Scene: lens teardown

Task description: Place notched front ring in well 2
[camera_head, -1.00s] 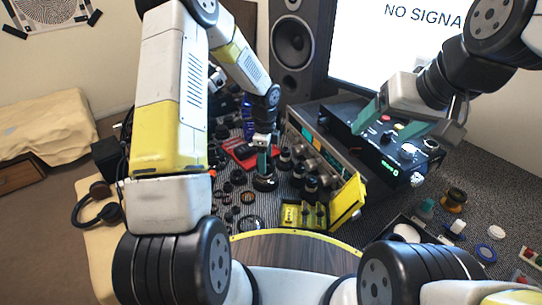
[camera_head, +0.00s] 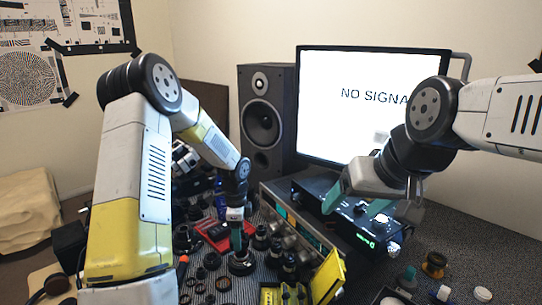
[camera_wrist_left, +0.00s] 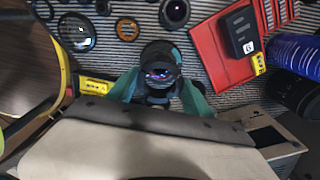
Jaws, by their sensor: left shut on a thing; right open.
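My left gripper (camera_head: 240,248) points down at the mat, its green fingers shut on a black lens part (camera_head: 242,264). In the left wrist view this round black part (camera_wrist_left: 160,72), with a shiny glass top, stands between the fingers (camera_wrist_left: 160,92). Its lower end is hidden, so I cannot tell whether it touches the mat. I cannot tell which is the notched front ring, or which place is well 2. My right gripper (camera_head: 357,206) is open and empty above the black equipment box.
A red tray (camera_wrist_left: 213,48) holding a black block is beside the held part. Several black lens parts crowd the mat. A yellow case (camera_head: 328,276) stands at the front. The equipment box (camera_head: 372,238), speaker (camera_head: 267,118) and monitor (camera_head: 372,100) bound the back.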

